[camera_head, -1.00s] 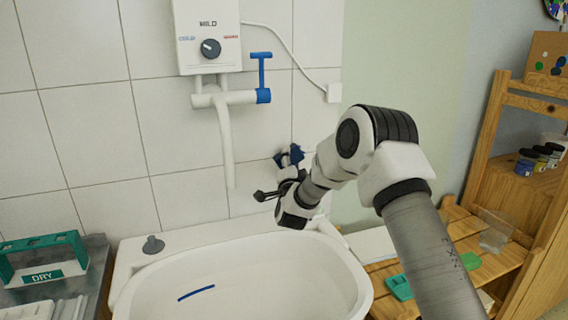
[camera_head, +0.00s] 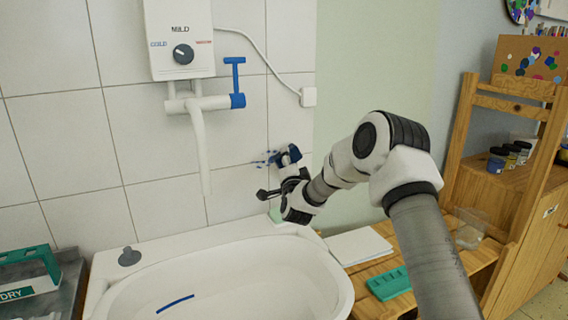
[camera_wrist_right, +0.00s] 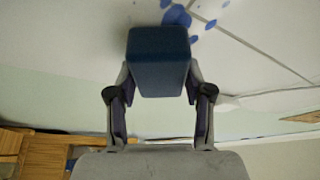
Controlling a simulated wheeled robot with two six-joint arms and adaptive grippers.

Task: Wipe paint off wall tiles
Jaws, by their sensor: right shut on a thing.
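White wall tiles (camera_head: 67,147) cover the wall behind the sink. Blue paint marks (camera_head: 266,160) show on the tiles just left of my right gripper (camera_head: 285,172); the right wrist view shows blue paint spots (camera_wrist_right: 178,15) beyond the block. My right gripper is shut on a dark blue block (camera_wrist_right: 159,62), probably a sponge, held up to the wall between both fingers. I cannot tell whether the block touches the tile. It may cover more paint. My left gripper is in no view.
A white sink (camera_head: 240,283) with a blue streak (camera_head: 175,304) in it lies below. A water heater (camera_head: 180,40) and blue-handled tap (camera_head: 236,85) hang to the left. A wooden shelf (camera_head: 460,290) with a green tray (camera_head: 388,284) stands at right.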

